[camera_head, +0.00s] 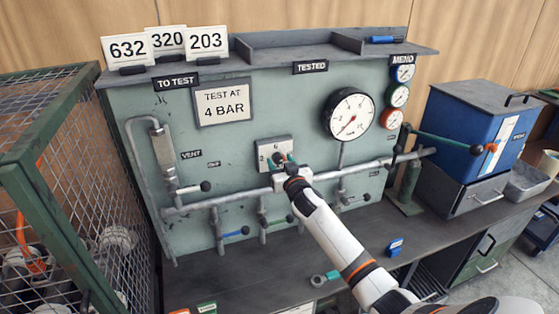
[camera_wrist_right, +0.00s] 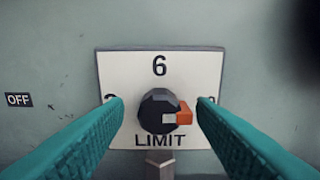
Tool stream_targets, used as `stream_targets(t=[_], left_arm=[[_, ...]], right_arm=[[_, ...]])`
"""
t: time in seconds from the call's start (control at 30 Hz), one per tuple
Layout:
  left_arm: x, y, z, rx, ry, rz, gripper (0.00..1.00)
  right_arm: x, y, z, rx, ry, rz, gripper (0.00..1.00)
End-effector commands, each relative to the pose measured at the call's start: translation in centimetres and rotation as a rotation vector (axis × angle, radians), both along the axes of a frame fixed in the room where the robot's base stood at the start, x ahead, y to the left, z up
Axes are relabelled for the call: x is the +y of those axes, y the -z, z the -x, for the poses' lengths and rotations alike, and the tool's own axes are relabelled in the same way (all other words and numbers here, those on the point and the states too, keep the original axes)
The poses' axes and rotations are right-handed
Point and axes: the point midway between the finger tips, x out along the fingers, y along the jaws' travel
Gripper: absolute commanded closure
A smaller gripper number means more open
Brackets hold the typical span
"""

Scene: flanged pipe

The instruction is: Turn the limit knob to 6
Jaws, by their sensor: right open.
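The limit knob (camera_wrist_right: 158,112) is a dark faceted knob on a white plate (camera_wrist_right: 122,66) marked LIMIT. Its orange pointer (camera_wrist_right: 178,117) points right, toward a number partly hidden by a finger. The 6 (camera_wrist_right: 159,65) is at the top of the plate, above the knob. A number at left is also mostly covered. The plate also shows in the head view (camera_head: 267,148). My right gripper (camera_head: 284,160) is in front of the plate. Its two teal fingers are open, one on each side of the knob, with visible gaps. My left gripper is not in view.
Pipes with valve levers (camera_head: 236,232) run below the plate. A round gauge (camera_head: 350,114) is up and right of it. A wire cage (camera_head: 75,190) stands at left and a blue box (camera_head: 470,135) at right. The grey bench top (camera_head: 230,285) is mostly clear in front.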

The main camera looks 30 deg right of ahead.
Motion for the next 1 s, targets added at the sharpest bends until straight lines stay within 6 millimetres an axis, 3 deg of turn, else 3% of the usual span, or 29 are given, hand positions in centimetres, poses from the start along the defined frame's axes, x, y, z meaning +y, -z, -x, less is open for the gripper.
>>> stream_targets(t=[0.13, 0.47, 0.73, 1.0], left_arm=[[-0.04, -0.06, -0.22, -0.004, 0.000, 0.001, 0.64], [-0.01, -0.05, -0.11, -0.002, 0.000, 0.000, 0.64], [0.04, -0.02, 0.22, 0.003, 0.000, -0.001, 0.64], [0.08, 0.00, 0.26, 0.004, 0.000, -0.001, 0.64]], right_arm=[[-0.24, -0.07, -1.03, 0.000, 0.000, 0.000, 0.49], [-0.27, 0.01, -1.25, 0.001, -0.001, 0.000, 0.49], [-0.26, 0.01, -1.24, 0.001, -0.001, 0.000, 0.93], [-0.25, 0.02, -1.24, 0.006, -0.001, 0.026, 0.93]])
